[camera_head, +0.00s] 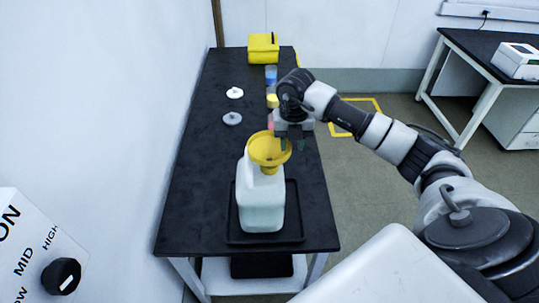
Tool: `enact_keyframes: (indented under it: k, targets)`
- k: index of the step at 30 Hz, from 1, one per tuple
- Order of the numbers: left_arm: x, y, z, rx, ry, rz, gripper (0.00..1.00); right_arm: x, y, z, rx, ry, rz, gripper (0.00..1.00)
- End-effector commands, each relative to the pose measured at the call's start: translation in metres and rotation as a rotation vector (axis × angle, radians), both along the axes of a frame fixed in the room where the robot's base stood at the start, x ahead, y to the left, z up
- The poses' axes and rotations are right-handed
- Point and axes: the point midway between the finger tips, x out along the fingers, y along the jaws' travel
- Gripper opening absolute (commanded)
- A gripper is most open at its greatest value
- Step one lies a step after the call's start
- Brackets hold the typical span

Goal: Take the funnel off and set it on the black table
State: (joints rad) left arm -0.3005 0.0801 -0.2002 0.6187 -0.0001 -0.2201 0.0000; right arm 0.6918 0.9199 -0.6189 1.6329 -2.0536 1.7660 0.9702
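The jug stands on a dark tray (290,231) at the near end of the black table (190,205). My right gripper (292,146) points down at the funnel's right rim. Its two green-tipped fingers are apart, one seen over the funnel's bowl and one just outside the rim. I cannot tell whether either finger touches the rim. My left gripper is out of view.
A white lid (235,93) and a grey lid (232,118) lie on the table's left side. A yellow box (263,48) and small coloured containers, one blue (271,74), stand farther back. The table's left strip beside the jug is clear. A wall runs along the left.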

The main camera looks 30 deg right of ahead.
Motion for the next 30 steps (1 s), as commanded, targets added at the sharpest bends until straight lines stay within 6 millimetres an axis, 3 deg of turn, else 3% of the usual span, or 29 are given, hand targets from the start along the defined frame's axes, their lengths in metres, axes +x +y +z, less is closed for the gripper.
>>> enact_keyframes:
  k: [7, 14, 30]
  targets:
    - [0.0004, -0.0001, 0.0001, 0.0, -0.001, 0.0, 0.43, 0.0001, 0.0002, -0.0025, 0.0, -0.001, 0.001, 0.35]
    - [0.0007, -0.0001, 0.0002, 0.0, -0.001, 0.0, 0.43, 0.0001, 0.0002, -0.0021, 0.0, -0.001, 0.0, 0.0]
    - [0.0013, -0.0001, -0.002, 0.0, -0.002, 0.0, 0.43, 0.0007, -0.0001, 0.0013, 0.0, -0.004, 0.0, 0.0]
